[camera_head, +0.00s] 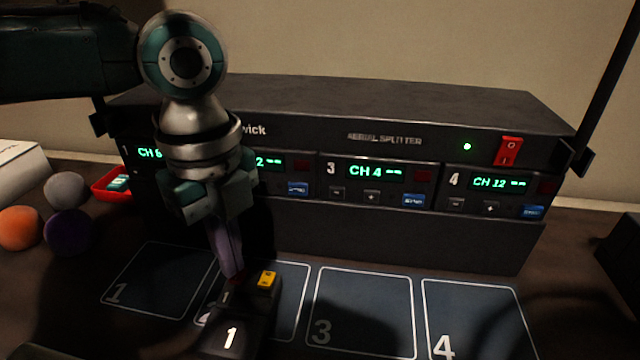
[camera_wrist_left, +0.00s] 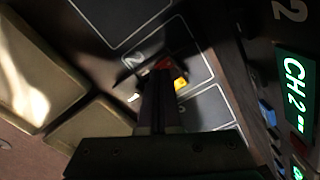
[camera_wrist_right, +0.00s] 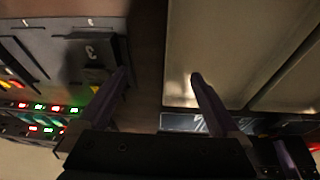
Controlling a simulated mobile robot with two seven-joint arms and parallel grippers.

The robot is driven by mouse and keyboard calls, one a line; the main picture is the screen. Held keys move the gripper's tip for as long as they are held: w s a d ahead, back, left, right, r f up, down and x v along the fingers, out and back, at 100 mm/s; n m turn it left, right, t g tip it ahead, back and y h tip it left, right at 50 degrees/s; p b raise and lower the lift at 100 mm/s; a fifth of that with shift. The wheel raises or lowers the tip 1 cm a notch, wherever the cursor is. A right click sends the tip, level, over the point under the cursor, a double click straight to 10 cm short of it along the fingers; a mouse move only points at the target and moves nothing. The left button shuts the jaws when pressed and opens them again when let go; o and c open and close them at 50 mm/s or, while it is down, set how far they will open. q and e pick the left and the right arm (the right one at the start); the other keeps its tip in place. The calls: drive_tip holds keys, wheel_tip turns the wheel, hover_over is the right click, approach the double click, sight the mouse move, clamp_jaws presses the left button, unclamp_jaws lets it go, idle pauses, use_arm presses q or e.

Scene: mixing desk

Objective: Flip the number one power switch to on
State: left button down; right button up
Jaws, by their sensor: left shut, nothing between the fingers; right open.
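A dark box marked 1 (camera_head: 231,337) stands at the numbered squares, partly over the second one. A yellow part (camera_head: 267,279) sits on its top; it also shows in the left wrist view (camera_wrist_left: 180,82). A red part (camera_wrist_left: 163,63) shows beside the yellow one, right at my left fingertips. My left gripper (camera_head: 234,276) is shut and empty, pointing down at the top of this box. Its fingers hide part of the top, and I cannot tell the switch position. My right gripper (camera_wrist_right: 158,78) is open and empty, away from the box.
An aerial splitter unit (camera_head: 340,105) with green channel displays stands behind the numbered squares. Orange (camera_head: 19,228), grey and purple balls and a red tray (camera_head: 112,185) lie left. The right wrist view shows a box marked 3 (camera_wrist_right: 92,52) by red and green lights.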

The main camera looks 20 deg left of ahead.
use_arm(q)
drive_tip(key=shift+f+b, duration=0.4)
drive_tip(key=shift+f, duration=0.35)
use_arm(e)
drive_tip(key=shift+f, duration=0.45)
drive_tip(key=shift+a, duration=0.1)
use_arm(q)
wheel_tip(320, 180, up, 7)
drive_tip(key=p, duration=0.8)
drive_tip(key=shift+r, duration=0.1)
use_arm(e)
wheel_tip(320, 180, up, 8)
drive_tip(key=shift+r, duration=0.15)
